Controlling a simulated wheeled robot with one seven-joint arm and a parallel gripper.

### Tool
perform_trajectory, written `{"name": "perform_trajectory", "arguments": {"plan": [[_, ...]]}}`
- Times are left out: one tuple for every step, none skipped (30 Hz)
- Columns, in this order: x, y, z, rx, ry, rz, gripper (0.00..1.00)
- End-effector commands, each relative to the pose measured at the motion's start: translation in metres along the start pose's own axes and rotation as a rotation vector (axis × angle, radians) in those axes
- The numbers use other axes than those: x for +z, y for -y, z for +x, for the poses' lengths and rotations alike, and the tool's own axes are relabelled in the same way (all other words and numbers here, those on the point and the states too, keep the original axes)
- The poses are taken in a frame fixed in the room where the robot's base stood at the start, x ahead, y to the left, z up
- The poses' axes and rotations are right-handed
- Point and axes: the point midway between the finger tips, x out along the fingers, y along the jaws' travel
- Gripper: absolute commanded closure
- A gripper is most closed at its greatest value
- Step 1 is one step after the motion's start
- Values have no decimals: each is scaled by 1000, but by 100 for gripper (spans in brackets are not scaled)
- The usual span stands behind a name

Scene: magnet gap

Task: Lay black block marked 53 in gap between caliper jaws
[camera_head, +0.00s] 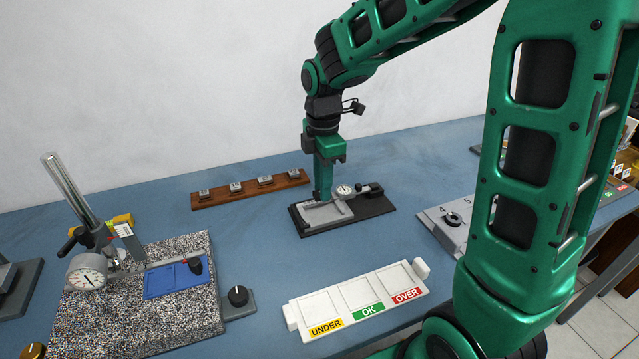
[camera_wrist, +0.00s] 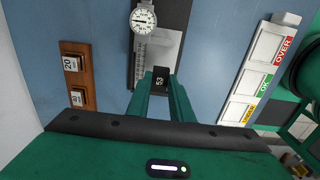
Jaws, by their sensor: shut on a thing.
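The black block marked 53 (camera_wrist: 160,80) is pinched between the two green fingertips of my gripper (camera_wrist: 160,77) in the wrist view. In the head view my gripper (camera_head: 322,196) points straight down over the dial caliper (camera_head: 327,213), and its fingers hide the block. The caliper lies on a black base (camera_head: 378,209), with its round dial (camera_head: 344,190) just right of the fingers. In the wrist view the caliper's scaled beam (camera_wrist: 142,62) runs beside the block. The jaw gap is mostly hidden, and I cannot tell whether the block touches the jaws or the base.
A wooden rack (camera_head: 250,187) with several small blocks stands behind left. A white UNDER/OK/OVER tray (camera_head: 357,293) lies in front. A granite stand with a gauge (camera_head: 87,272) is at left, a grey numbered fixture (camera_head: 447,224) at right. Blue table between is clear.

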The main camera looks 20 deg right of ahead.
Motion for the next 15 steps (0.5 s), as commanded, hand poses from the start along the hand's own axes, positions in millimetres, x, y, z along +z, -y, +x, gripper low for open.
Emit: {"name": "perform_trajectory", "arguments": {"plan": [[1, 0, 0, 1, 0, 1, 100], [2, 0, 0, 1, 0, 1, 100], [2, 0, 2, 0, 0, 2, 100], [2, 0, 3, 0, 0, 2, 100], [2, 0, 4, 0, 0, 3, 100], [3, 0, 6, -1, 0, 3, 100], [3, 0, 8, -1, 0, 3, 100], [3, 0, 10, 0, 0, 3, 100], [3, 0, 12, 0, 0, 4, 100], [3, 0, 15, 0, 0, 4, 100], [3, 0, 17, 0, 0, 4, 100], [3, 0, 20, -1, 0, 4, 100], [3, 0, 22, -2, 0, 4, 100], [3, 0, 24, -1, 0, 4, 100], [3, 0, 27, -1, 0, 4, 100]]}}
